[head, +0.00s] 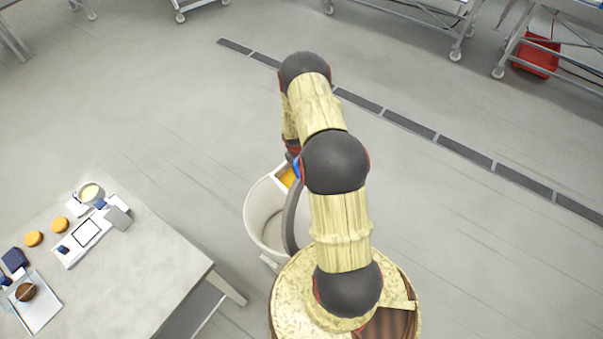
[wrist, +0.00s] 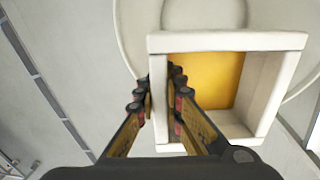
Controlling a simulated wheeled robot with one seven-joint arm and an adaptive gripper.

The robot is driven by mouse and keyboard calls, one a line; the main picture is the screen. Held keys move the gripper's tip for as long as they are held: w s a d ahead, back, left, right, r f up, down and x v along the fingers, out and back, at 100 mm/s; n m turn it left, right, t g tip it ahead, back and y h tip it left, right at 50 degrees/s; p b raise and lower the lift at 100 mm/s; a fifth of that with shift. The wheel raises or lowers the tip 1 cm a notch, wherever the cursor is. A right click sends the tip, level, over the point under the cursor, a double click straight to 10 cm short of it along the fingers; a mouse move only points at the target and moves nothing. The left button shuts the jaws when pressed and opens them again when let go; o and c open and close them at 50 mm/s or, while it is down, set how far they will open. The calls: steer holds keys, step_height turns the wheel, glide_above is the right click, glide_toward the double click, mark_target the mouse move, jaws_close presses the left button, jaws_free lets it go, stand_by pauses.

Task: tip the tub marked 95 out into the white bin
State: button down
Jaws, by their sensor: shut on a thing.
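A white square tub (wrist: 225,42) with yellow-orange contents (wrist: 205,78) fills the middle of the wrist view. My gripper (wrist: 160,85) is shut on the tub's left wall, one finger on each side of it. No number on the tub shows. In the head view the yellow contents (head: 287,178) show beside my arm, which hides most of the tub and my gripper. The round white bin (head: 254,220) stands on the floor below the tub. Its pale interior (wrist: 205,12) shows behind the tub in the wrist view. I cannot tell how far the tub is tilted.
A grey table (head: 150,265) at the lower left holds a scale (head: 84,236), a bowl (head: 91,193), two orange rounds (head: 60,224) and a tray (head: 40,310). Floor left of the bin is clear. Metal carts and a red crate (head: 537,55) stand far back.

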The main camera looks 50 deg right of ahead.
steer(key=shift+d+f+h+b, duration=0.15)
steer(key=shift+h+b, duration=0.4)
steer(key=shift+b, duration=2.8)
steer(key=shift+d+f+h+b, duration=0.1)
steer(key=shift+h+b, duration=0.45)
steer(key=shift+b, duration=2.8)
steer(key=h+b, duration=0.1)
steer(key=b, duration=0.3)
steer(key=h+b, duration=0.1)
steer(key=b, duration=0.4)
steer(key=shift+a+r, duration=0.1)
steer(key=shift+a, duration=0.15)
steer(key=h+b, duration=0.1)
steer(key=b, duration=0.3)
steer(key=shift+a+h, duration=0.15)
steer(key=shift+h, duration=0.15)
steer(key=shift+a, duration=0.1)
